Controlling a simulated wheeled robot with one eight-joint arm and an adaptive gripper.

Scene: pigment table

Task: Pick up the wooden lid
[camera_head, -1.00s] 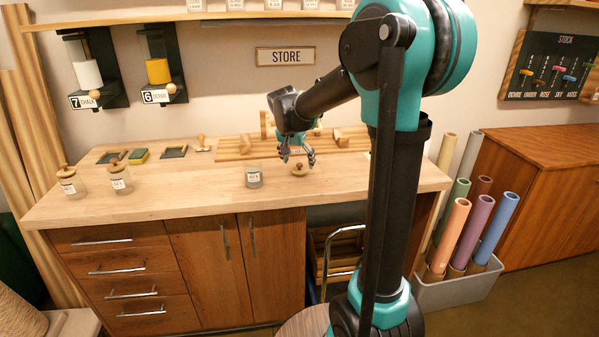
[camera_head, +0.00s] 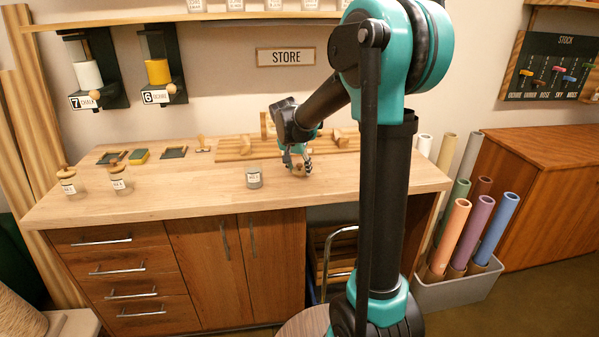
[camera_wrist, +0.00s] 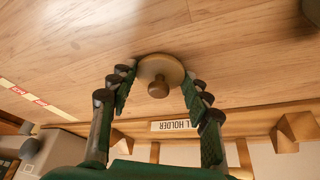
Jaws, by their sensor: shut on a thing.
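The wooden lid (camera_wrist: 161,70) is a round, pale disc with a darker knob, seen in the wrist view between the fingers of my gripper (camera_wrist: 157,84). A finger is at each side of the lid, and the gripper is shut on it. I cannot tell whether the lid is clear of the worktop. An open glass jar (camera_head: 254,177) with a white label stands just to the left of the gripper.
Two lidded jars (camera_head: 68,183) (camera_head: 119,181) stand at the left of the worktop (camera_head: 190,190). Behind the gripper is a wooden holder (camera_head: 235,148), whose label also shows in the wrist view (camera_wrist: 173,126). The worktop between the jars is clear.

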